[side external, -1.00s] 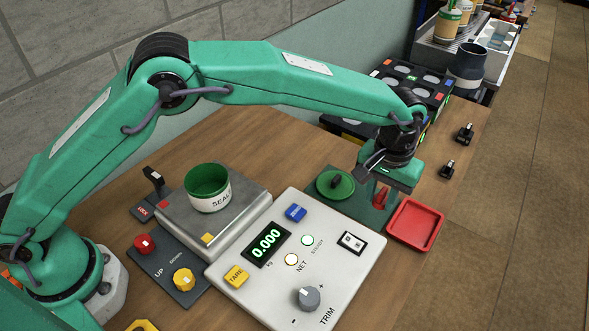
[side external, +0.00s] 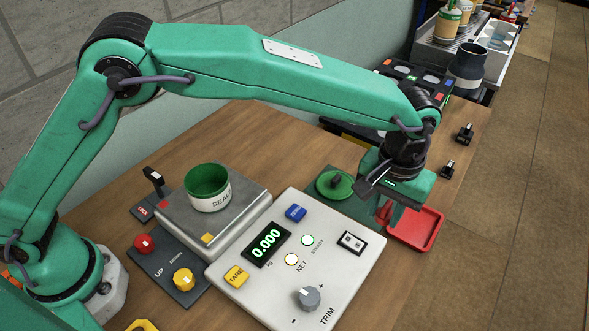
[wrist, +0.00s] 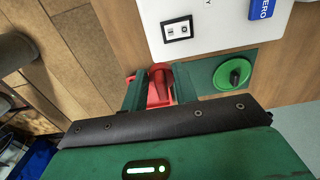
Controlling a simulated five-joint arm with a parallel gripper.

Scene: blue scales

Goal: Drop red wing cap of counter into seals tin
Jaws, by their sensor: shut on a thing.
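The seals tin (side external: 210,204), a white tin with a green inside and a "SEAL" label, stands upright on the grey scale plate (side external: 232,220) in the side view. My gripper (side external: 393,212) is at the right end of the scale's counter, by the red tray (side external: 428,238), well away from the tin. In the wrist view my gripper (wrist: 159,82) is shut on the red wing cap (wrist: 162,73), which shows between the two green fingers.
A green round lid with a dark knob (side external: 335,184) lies on the green mat beside my gripper. The white console (side external: 330,245), with a display reading 0.000, lies between gripper and tin. Red and yellow buttons stand in front of the scale. Black clips lie at the right edge.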

